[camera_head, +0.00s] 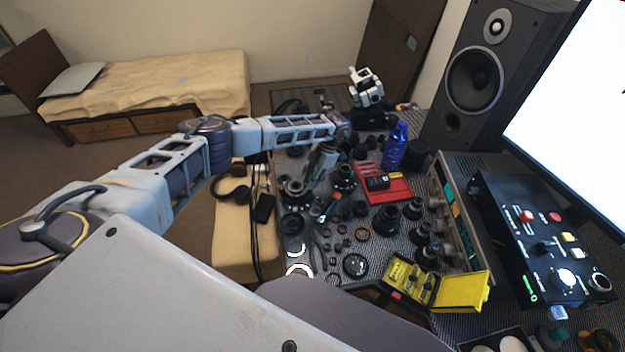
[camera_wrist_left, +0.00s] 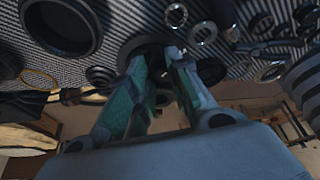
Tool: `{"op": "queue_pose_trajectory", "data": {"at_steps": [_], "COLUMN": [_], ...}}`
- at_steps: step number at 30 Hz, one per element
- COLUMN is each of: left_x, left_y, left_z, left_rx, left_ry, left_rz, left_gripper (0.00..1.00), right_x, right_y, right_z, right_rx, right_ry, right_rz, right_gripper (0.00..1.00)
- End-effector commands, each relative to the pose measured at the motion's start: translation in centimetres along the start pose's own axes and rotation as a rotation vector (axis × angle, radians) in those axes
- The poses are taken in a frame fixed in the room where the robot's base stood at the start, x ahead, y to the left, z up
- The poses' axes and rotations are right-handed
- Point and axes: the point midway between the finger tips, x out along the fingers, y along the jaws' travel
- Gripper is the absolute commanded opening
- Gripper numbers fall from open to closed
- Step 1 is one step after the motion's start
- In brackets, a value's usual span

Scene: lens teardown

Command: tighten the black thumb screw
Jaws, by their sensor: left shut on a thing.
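My left gripper (camera_head: 318,178) reaches down among the lens parts on the work table, left of the middle. In the left wrist view its two greenish fingers (camera_wrist_left: 158,52) close at their tips on a dark round part (camera_wrist_left: 143,44) near the striped mat. The fingers cover most of this part, and I cannot tell whether it is the black thumb screw. I can make out no separate thumb screw; it is hidden or too small to tell. My right gripper is not in view.
Several black lens barrels (camera_head: 386,219) crowd the mat. A red tray (camera_head: 397,190), a blue bottle (camera_head: 394,150) and an open yellow case (camera_head: 462,292) stand on the right. A black control box (camera_head: 545,235) is at the far right. Little room is free around the gripper.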

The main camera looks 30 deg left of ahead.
Motion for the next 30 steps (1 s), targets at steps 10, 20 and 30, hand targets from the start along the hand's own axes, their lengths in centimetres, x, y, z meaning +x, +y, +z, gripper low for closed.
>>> {"op": "queue_pose_trajectory", "data": {"at_steps": [10,20,30], "left_x": [0.0,0.0,0.1], "left_y": [0.0,-0.2,-0.4], "left_z": [0.0,0.0,-0.1], "left_rx": [0.090,0.303,0.505], "left_ry": [-0.002,-0.002,-0.001], "left_rz": [0.039,0.128,0.211], "left_gripper": [0.00,0.00,0.00], "right_x": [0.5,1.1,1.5], "right_y": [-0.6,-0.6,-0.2], "right_z": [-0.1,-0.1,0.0], "right_rx": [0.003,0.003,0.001], "right_ry": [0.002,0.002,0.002], "right_rz": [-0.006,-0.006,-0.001], "right_gripper": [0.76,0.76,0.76]}}
